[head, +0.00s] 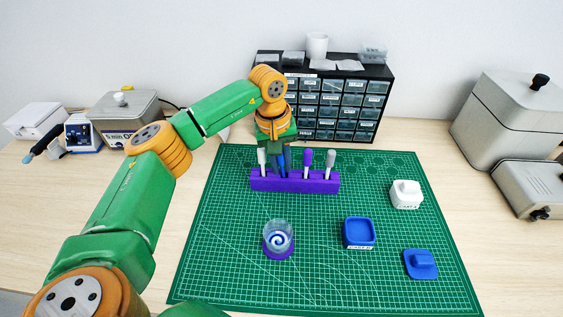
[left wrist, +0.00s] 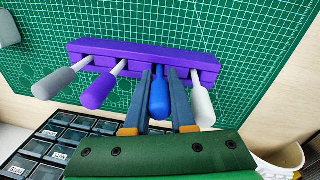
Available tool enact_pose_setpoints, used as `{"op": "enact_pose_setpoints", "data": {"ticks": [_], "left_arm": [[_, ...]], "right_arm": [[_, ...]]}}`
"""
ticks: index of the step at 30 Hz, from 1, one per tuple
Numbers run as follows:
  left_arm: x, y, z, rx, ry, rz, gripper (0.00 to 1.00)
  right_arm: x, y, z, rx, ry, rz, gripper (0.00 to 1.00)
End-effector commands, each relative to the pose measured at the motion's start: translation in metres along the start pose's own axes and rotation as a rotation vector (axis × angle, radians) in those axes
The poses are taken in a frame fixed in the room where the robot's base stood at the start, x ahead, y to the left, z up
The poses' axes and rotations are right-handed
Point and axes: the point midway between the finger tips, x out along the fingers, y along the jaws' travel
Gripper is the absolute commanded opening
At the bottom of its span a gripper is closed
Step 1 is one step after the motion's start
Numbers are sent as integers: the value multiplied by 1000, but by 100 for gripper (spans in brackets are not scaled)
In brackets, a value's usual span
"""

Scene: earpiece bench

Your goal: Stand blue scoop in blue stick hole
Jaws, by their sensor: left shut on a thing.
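The purple stick rack (head: 320,187) stands on the green mat and also shows in the left wrist view (left wrist: 110,51). My left gripper (head: 283,174) points down at the rack. It is shut on the handle of the blue scoop (left wrist: 159,98), with a finger on each side in the left wrist view. The scoop is upright at the rack, between the white-handled stick (left wrist: 203,108) and the purple-handled stick (left wrist: 98,92). Its lower end is hidden, so I cannot tell how deep it sits. A grey-handled stick (left wrist: 53,84) stands at the rack's other end.
A clear jar (head: 278,235) with a blue swirl stands on a purple base in front of the rack. A blue open box (head: 358,233), a blue lid (head: 420,264) and a white box (head: 405,195) are to the right. A drawer cabinet (head: 345,105) is close behind.

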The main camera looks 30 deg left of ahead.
Motion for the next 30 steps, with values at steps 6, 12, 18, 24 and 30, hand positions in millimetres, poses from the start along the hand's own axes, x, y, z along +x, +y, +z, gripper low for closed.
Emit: {"op": "enact_pose_setpoints", "data": {"ticks": [6,12,18,24,30], "left_arm": [[2,-1,0,0,0,-1,0],[4,-1,0,0,0,-1,0],[5,-1,0,-1,0,-2,0],[5,-1,0,0,0,-1,58],[5,-1,0,0,0,-1,58]], "right_arm": [[2,0,0,0,0,0,50],[3,0,0,0,0,1,50],[3,0,0,0,-1,1,50],[3,1,1,0,-1,1,50],[3,1,1,0,-1,1,50]]}}
